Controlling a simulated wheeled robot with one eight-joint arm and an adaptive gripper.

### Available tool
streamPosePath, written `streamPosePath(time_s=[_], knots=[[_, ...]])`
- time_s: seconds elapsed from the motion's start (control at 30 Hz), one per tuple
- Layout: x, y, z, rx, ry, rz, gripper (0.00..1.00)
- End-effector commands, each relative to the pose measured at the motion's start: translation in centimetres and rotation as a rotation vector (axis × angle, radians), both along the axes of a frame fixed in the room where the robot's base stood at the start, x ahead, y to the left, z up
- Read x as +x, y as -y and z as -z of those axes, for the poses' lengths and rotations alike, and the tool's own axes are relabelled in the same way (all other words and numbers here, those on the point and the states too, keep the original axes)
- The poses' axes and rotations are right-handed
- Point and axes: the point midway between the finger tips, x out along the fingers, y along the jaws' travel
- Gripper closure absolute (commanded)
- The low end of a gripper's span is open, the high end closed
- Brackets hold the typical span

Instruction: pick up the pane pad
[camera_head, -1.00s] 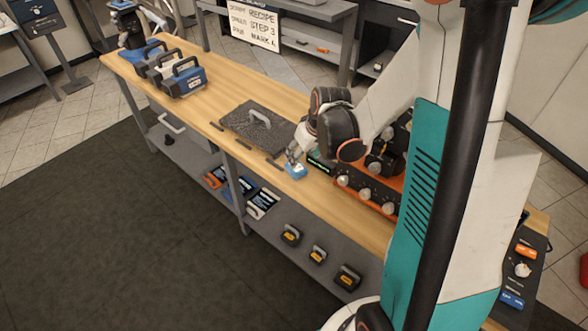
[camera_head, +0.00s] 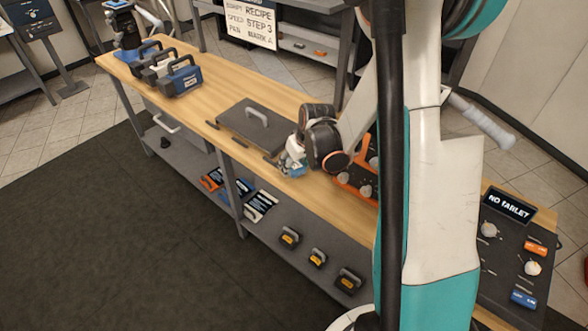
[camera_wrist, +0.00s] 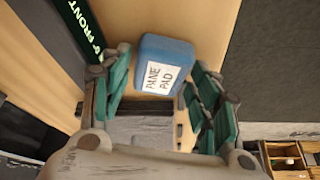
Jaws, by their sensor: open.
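The pane pad (camera_wrist: 166,55) is a blue block with a white "PANE PAD" label, lying on the wooden bench top in the wrist view. My gripper (camera_wrist: 160,88) is open, with its green-padded fingers on the left and right of the pad's near part. The pad's far end extends beyond the fingertips. I cannot tell whether either finger touches it. In the head view my gripper (camera_head: 291,165) is low at the bench's front edge, and the blue pad (camera_head: 297,171) is partly hidden by it.
A dark board with a handle (camera_head: 245,126) lies left of my gripper. Blue and white handled cases (camera_head: 182,77) are at the bench's far left. Several handled blocks (camera_head: 317,257) sit on the lower shelf.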

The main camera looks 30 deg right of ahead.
Motion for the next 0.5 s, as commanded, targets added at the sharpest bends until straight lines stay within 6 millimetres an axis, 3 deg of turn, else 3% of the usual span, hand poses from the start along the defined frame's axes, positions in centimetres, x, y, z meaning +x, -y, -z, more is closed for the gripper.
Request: streamPosePath(time_s=[0.07,0.2,0.5], knots=[[-0.03,0.00,-0.10,0.000,0.000,0.000,0.44],[-0.03,0.00,-0.12,0.000,0.000,0.000,0.71],[-0.04,0.00,-0.12,0.000,0.000,0.000,0.71]])
